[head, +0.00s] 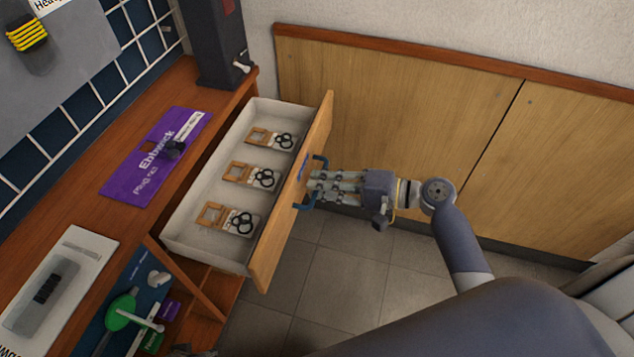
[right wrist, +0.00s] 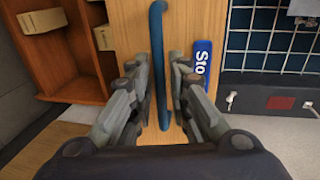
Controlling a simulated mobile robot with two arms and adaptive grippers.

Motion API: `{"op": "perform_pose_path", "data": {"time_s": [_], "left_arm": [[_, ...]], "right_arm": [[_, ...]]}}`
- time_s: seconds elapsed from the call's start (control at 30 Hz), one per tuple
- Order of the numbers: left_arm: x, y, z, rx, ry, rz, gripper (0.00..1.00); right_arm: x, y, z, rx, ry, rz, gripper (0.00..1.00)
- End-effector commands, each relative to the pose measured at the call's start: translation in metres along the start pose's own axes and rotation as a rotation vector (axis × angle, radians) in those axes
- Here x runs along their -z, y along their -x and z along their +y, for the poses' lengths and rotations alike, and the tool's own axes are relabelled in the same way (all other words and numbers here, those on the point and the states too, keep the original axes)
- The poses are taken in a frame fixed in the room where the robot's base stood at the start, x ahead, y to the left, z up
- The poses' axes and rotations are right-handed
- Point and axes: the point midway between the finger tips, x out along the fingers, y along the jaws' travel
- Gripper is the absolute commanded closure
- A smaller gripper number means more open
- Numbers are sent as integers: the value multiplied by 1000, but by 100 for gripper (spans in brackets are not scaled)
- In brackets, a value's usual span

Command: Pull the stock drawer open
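The stock drawer (head: 258,268) stands pulled well out of the wooden bench, its white inside showing. Its blue handle (head: 304,207) is on the wooden front; it also shows in the right wrist view (right wrist: 158,50), running upright between my fingers. My right gripper (head: 314,187) is at the handle, its fingers on either side of the bar. In the right wrist view (right wrist: 163,95) the fingers are close to the bar, but I cannot tell whether both press on it. A blue label (right wrist: 201,65) is beside the handle. My left gripper does not show.
Several small cardboard-backed packs (head: 250,176) lie in the drawer. A purple mat (head: 140,180) and a grey device (head: 48,290) are on the bench top. Wooden wall panels (head: 400,100) stand beyond the drawer. The tiled floor (head: 330,270) in front is clear.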

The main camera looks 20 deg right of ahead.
Motion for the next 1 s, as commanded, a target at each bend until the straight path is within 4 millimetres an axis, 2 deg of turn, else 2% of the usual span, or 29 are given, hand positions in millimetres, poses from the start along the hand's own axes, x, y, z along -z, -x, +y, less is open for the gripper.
{"op": "perform_pose_path", "data": {"time_s": [0.3,0.5,0.67,1.0], "left_arm": [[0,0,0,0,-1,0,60],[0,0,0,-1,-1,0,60],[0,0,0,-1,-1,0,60],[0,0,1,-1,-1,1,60]], "right_arm": [[0,68,1,-4,0,0,83],[0,96,0,-2,2,0,83],[0,105,0,0,2,-1,83],[0,105,-1,1,2,-1,83]]}}
